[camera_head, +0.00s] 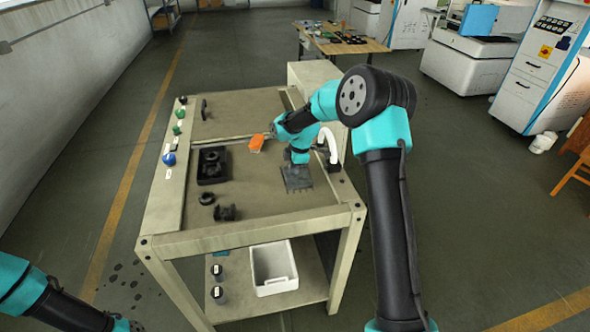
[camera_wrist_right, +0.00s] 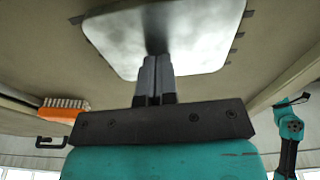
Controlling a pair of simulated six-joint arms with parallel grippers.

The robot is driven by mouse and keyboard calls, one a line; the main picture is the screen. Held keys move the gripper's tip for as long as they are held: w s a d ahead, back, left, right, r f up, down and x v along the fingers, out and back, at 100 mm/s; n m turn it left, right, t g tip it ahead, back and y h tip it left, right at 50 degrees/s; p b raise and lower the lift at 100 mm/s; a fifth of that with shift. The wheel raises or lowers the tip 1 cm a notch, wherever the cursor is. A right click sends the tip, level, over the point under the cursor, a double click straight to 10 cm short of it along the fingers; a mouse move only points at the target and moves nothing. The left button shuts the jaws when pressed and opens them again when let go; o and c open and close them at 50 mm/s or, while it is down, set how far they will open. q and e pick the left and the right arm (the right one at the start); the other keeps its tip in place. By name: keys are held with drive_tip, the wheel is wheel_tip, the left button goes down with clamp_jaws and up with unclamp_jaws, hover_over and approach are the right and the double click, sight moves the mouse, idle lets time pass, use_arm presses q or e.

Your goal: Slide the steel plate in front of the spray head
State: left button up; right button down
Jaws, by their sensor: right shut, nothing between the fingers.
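The steel plate (camera_wrist_right: 203,40) is a pale, shiny rounded square in the right wrist view, lying on the table top. In the head view it looks like a dark grey square (camera_head: 299,185), partly hidden by my right arm. My right gripper (camera_wrist_right: 155,62) is shut and empty, its fingertips over the plate's near part; I cannot tell if they touch it. In the head view the right gripper (camera_head: 297,168) is small and dark above the plate. The white curved pipe (camera_head: 330,146) just right of the gripper appears to be the spray head.
An orange brush (camera_head: 256,143) lies left of the right arm; it also shows in the right wrist view (camera_wrist_right: 62,112). Black fixtures (camera_head: 212,163) stand on the table's left half, with knobs (camera_head: 169,159) along the left edge. A white bin (camera_head: 273,268) sits on the lower shelf.

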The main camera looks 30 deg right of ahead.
sight(303, 173)
drive_tip(key=shift+s+r, duration=0.1)
drive_tip(key=shift+r, duration=0.15)
drive_tip(key=shift+d+r, duration=0.1)
drive_tip(key=shift+r, duration=0.4)
wheel_tip(303, 173, up, 16)
drive_tip(key=d, duration=0.2)
drive_tip(key=shift+s+d, duration=0.35)
drive_tip(key=shift+d, duration=0.05)
